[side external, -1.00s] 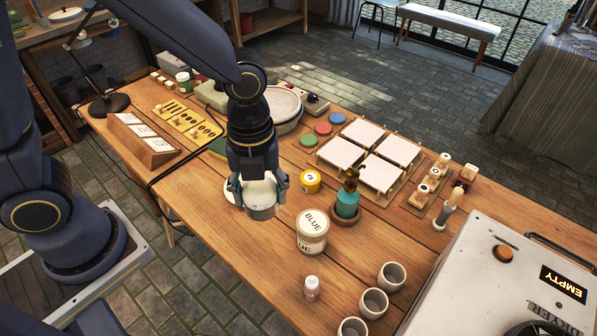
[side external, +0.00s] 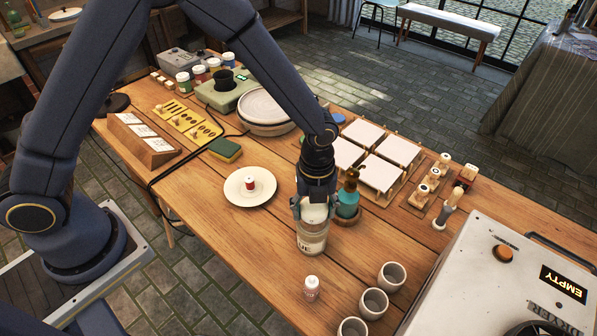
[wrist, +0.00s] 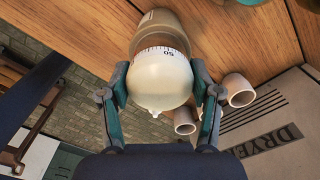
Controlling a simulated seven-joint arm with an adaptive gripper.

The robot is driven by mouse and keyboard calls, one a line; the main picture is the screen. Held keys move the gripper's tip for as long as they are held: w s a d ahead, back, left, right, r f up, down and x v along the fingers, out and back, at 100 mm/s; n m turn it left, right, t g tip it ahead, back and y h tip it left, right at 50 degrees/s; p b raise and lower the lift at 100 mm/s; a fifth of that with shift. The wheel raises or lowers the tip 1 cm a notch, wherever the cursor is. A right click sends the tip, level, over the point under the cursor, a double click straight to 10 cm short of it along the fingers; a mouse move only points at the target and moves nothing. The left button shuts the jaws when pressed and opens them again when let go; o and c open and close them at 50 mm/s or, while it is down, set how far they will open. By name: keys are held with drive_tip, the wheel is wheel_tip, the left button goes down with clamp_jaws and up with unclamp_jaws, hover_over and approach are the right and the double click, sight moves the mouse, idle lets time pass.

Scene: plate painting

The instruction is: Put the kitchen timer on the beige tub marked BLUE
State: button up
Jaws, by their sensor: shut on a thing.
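My gripper (side external: 314,205) is shut on the kitchen timer (side external: 315,213), a cream, rounded timer. In the wrist view the timer (wrist: 161,78) sits between both fingers, with a number scale around its edge. The beige tub (side external: 311,240) stands on the table right under the timer, its BLUE label mostly covered from view in the side view. In the wrist view the tub (wrist: 162,22) shows behind the timer. I cannot tell whether the timer touches the tub's lid.
A cream plate (side external: 236,196) holding a small red-and-white pot (side external: 250,183) lies to the left, with bare table between.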

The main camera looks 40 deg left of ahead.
drive_tip(key=shift+f, duration=0.1)
drive_tip(key=o, duration=1.3)
drive_tip(key=shift+c, duration=0.2)
drive_tip(key=s+a+r+n+t, duration=0.1)
drive_tip(key=a+r+n, duration=0.2)
drive_tip(key=r, duration=0.7)
drive_tip(key=s+a+r+n, duration=0.1)
drive_tip(key=a+r+n, duration=0.2)
drive_tip(key=r, duration=0.6)
drive_tip(key=s+a+r+n+t, duration=0.2)
drive_tip(key=s+a+n, duration=0.4)
drive_tip(key=n, duration=0.4)
drive_tip(key=s+a+r+n+t, duration=0.2)
drive_tip(key=s+a+r+n, duration=0.3)
drive_tip(key=n, duration=0.6)
drive_tip(key=shift+s+a+r+t, duration=0.3)
drive_tip(key=shift+s+a, duration=0.7)
drive_tip(key=shift+s, duration=0.5)
